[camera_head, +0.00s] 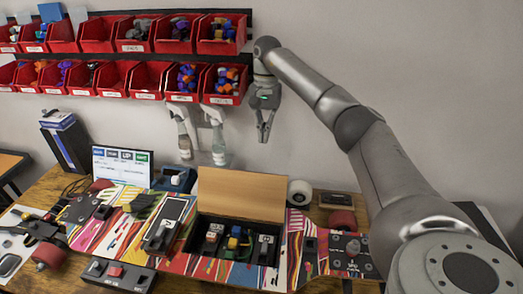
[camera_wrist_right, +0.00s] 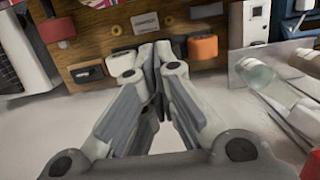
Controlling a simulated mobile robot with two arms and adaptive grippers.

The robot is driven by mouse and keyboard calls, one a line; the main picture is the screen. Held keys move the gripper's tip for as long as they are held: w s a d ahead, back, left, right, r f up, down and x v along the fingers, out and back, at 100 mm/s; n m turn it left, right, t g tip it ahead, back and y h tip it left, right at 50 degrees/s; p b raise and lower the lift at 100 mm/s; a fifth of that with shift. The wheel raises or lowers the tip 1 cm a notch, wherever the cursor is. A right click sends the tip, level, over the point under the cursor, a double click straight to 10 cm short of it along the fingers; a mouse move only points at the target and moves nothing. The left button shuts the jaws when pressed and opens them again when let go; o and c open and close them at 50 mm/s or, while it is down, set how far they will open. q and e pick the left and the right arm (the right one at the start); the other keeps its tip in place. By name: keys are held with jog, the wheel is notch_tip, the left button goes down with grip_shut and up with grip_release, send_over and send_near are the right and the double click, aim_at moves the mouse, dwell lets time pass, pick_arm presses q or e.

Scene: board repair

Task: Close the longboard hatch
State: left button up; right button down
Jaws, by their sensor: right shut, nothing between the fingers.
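The longboard (camera_head: 105,232) lies across the wooden table with a colourful striped deck. Its hatch lid (camera_head: 240,193) stands open, raised at the back of a dark compartment (camera_head: 190,240). Inside the compartment are several small parts, including blue and yellow ones. My right gripper (camera_head: 264,138) hangs in the air near the wall, above and behind the lid, pointing down and apart from it. In the right wrist view its fingers (camera_wrist_right: 150,48) are together with nothing between them. My left gripper is not in view.
Red bins (camera_head: 222,88) line the wall in two rows. Two spray bottles (camera_head: 218,150) hang between the bins and table. A small screen (camera_head: 122,165) stands at the back left. A switch box (camera_head: 117,275) lies in front.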

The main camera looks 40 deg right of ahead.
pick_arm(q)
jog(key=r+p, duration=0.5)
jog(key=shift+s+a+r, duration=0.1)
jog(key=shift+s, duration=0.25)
pick_arm(e)
jog(key=s+a+f, duration=0.3)
jog(key=f, duration=0.4)
jog(key=shift+s+a+f, duration=0.15)
jog(key=shift+s+a, duration=0.1)
jog(key=shift+a, duration=0.1)
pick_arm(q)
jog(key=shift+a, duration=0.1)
